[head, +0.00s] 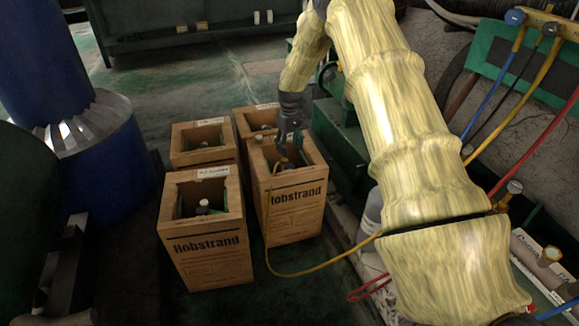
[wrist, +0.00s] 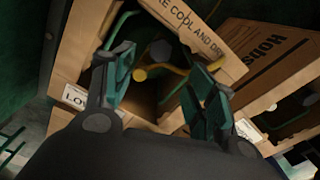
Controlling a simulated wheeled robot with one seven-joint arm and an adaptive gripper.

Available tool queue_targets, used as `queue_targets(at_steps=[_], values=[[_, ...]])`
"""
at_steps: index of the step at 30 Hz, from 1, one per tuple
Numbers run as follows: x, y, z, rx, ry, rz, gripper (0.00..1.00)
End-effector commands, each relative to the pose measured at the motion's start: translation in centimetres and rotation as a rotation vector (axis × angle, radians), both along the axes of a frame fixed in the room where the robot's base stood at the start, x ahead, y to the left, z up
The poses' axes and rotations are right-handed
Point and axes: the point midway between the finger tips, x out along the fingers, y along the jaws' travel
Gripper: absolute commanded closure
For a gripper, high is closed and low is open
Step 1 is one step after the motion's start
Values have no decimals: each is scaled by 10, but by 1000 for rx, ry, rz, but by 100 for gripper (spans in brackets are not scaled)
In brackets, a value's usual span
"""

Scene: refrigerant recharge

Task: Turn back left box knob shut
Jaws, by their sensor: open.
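The back left box (head: 190,158) has an open top with a small knob (head: 204,144) inside. My gripper (head: 289,150) is not at that box. It points down over the opening of the front right box (head: 298,205), where a yellow hose (head: 268,225) goes in. In the wrist view my gripper (wrist: 165,88) is open, its green-padded fingers either side of a box opening. A yellow fitting (wrist: 140,73) and a round grey knob (wrist: 160,50) show between them, apart from the pads.
The front left box (head: 205,250) and the back right box (head: 243,122) stand close by. A blue cylinder (head: 105,165) is at the left. Green machinery (head: 345,130) and hoses are at the right. The yellow hose loops across the floor.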

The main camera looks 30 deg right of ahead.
Motion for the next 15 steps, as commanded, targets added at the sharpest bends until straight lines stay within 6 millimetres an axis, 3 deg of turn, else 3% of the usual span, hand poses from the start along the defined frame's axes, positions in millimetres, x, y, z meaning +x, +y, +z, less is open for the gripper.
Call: queue_targets(at_steps=[9, 15], values=[[0, 0, -56, 0, 1, 0, 44], [0, 0, -79, 0, 1, 0, 44]])
